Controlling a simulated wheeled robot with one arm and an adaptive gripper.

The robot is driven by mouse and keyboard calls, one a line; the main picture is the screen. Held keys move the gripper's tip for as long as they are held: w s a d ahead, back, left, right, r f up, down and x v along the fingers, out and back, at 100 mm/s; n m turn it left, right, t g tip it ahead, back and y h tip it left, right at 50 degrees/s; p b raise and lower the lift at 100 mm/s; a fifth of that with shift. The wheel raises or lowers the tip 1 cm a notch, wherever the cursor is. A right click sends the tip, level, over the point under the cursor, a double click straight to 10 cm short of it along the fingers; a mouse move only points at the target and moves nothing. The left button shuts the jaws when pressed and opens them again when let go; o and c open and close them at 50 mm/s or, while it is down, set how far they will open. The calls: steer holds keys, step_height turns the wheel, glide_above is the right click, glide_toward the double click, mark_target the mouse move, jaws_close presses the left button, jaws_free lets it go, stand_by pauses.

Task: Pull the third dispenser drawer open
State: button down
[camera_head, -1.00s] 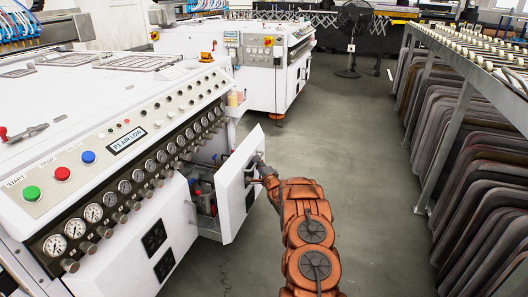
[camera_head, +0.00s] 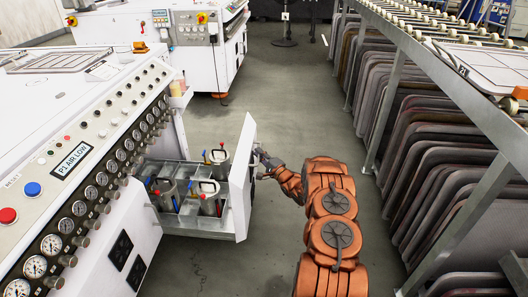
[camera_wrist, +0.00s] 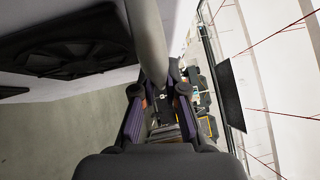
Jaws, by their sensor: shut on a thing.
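A dispenser drawer with a white front panel (camera_head: 240,185) stands well out from the white machine (camera_head: 95,170). Its metal tray (camera_head: 195,228) shows, holding several metal canisters (camera_head: 210,197) with red, blue and black fittings. I cannot tell from the picture which number this drawer bears. My gripper (camera_head: 262,160) is at the outer side of the front panel, shut on the drawer handle. In the wrist view, the grey bar of the handle (camera_wrist: 147,40) runs between my gripper's fingers (camera_wrist: 158,95). Part of the grip is hidden in the head view.
A rack (camera_head: 383,125) of dark panels lines the right side. Grey floor (camera_head: 285,105) is clear between the machine and the rack. A second white machine (camera_head: 200,60) stands behind. Gauges and knobs line the near machine's front edge.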

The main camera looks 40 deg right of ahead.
steer(key=shift+s+d, duration=0.15)
steer(key=shift+d, duration=0.1)
steer(key=c, duration=1.2)
jaws_free()
steer(key=shift+s, duration=0.1)
steer(key=s+f, duration=0.1)
steer(key=s, duration=1)
steer(key=shift+s+d+f, duration=0.3)
steer(key=shift+s+f, duration=0.05)
